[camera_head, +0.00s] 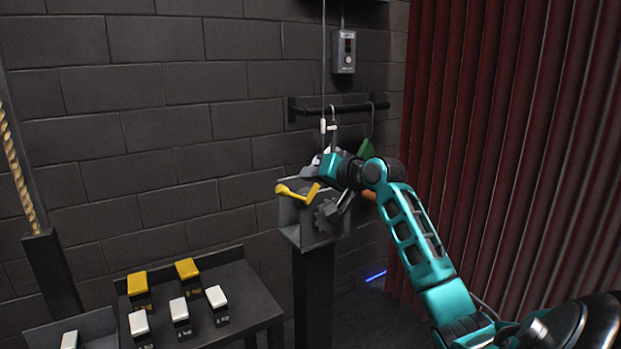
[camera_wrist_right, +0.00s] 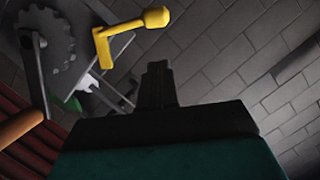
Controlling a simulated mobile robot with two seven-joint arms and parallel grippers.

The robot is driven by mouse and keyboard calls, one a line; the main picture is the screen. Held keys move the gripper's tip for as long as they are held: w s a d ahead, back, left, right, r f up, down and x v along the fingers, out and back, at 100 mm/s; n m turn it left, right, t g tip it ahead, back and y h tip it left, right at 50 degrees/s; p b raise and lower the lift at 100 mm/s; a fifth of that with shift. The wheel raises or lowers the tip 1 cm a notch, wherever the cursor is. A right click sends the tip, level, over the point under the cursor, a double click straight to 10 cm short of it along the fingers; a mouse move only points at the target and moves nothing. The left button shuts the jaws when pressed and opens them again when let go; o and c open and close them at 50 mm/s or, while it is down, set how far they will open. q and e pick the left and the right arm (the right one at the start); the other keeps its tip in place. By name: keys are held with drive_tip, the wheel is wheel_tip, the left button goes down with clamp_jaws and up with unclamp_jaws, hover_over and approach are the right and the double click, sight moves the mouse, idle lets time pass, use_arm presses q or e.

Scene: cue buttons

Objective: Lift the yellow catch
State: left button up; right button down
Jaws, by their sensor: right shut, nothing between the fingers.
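The yellow catch (camera_head: 298,193) is a bent lever with a knob at one end, on a grey metal box (camera_head: 291,222) that stands on a dark post. In the right wrist view the catch (camera_wrist_right: 124,38) shows at the top, left of my fingers. My right gripper (camera_wrist_right: 157,72) is shut and empty, with a visible gap in the picture between its fingertips and the catch. In the head view my right arm reaches over the box from the right, and its fingers are hard to make out there. My left gripper is not in view.
A toothed gear (camera_head: 326,214) and an orange-brown handle (camera_head: 369,195) are beside the catch. A dark table (camera_head: 243,287) at lower left holds several yellow-topped and white-topped blocks. A brick wall is behind, with a rail (camera_head: 350,106); a red curtain (camera_head: 500,130) is on the right.

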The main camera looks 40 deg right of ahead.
drive_tip(key=v, duration=0.8)
drive_tip(key=shift+s+b, duration=0.25)
drive_tip(key=shift+b, duration=0.2)
drive_tip(key=shift+a, duration=0.1)
